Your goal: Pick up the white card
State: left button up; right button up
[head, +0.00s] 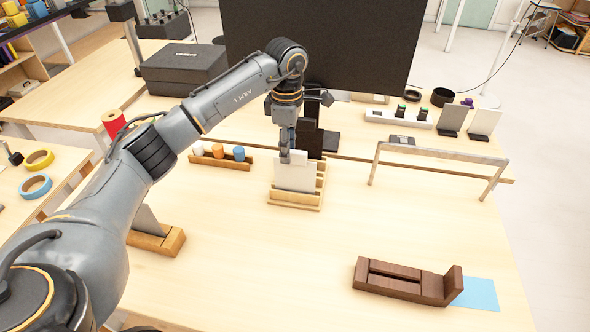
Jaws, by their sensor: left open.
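A white card (295,177) stands upright in a slotted wooden rack (296,202) at the middle of the table. My left gripper (285,156) points down at the card's top edge. It is open, and its fingers are small and partly hidden, so I cannot tell whether they straddle or touch the card. My right gripper is not in view.
A dark brown wooden holder (402,280) and a blue sheet (478,294) lie front right. A low bar frame (440,155) stands at right. A wooden strip with small coloured cylinders (220,160) is left of the rack. A black monitor (325,45) rises behind.

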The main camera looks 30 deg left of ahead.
aim_at(295, 177)
pick_arm(q)
notch_tip(295, 177, down, 3)
jog(key=shift+w+f+p, duration=0.15)
jog(key=shift+f+p, duration=0.05)
jog(key=shift+p, duration=0.1)
jog(key=shift+c, duration=0.4)
grip_shut()
jog(key=shift+r, duration=0.15)
